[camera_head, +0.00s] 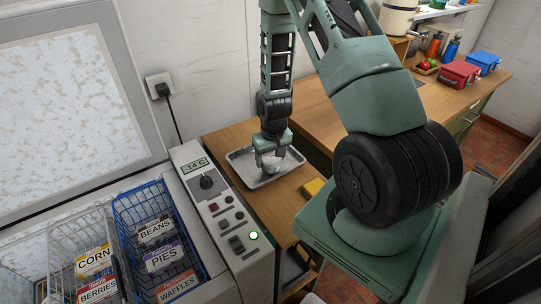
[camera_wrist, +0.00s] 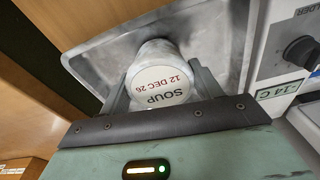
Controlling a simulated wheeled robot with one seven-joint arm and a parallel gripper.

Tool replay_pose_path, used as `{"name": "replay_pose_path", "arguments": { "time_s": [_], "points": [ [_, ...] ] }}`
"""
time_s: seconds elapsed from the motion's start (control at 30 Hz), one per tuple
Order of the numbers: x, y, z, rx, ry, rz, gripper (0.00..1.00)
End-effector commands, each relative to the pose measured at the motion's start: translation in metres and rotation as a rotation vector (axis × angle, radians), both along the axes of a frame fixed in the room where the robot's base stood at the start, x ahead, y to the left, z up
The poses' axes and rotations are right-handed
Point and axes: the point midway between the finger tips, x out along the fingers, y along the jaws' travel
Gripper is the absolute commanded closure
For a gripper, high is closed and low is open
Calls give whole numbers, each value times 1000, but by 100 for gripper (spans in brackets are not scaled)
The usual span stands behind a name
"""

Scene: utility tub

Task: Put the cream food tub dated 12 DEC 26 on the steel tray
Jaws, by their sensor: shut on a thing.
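The cream food tub (camera_wrist: 162,84) shows in the wrist view with its round lid facing the camera, printed SOUP and 12 DEC 26. My gripper (camera_head: 268,163) is shut on it, with one finger on each side. In the head view, only a pale part of the tub shows between the fingers. The steel tray (camera_head: 252,177) lies on the wooden counter, and the tub is over or in its area. The tray also shows behind the tub in the wrist view (camera_wrist: 98,66). I cannot tell whether the tub touches the tray's floor.
A freezer with a control panel (camera_head: 222,215) stands left of the tray; blue (camera_head: 190,222) and white wire baskets there hold labelled packs. A yellow block (camera_head: 313,187) lies right of the tray. Red (camera_head: 459,75) and blue boxes stand at the back right.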

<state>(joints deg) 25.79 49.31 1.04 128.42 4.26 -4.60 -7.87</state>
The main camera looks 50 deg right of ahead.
Motion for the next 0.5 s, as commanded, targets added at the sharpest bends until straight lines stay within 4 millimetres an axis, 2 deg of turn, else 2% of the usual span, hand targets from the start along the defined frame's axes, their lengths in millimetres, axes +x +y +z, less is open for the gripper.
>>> {"name": "replay_pose_path", "arguments": {
  "time_s": [0.37,0.4,0.47,0.5],
  "points": [
    [0,0,-5,0,-1,0,66],
    [0,0,-4,0,-1,0,31],
    [0,0,-4,0,-1,0,14],
    [0,0,-4,0,-1,0,14]
  ]
}}
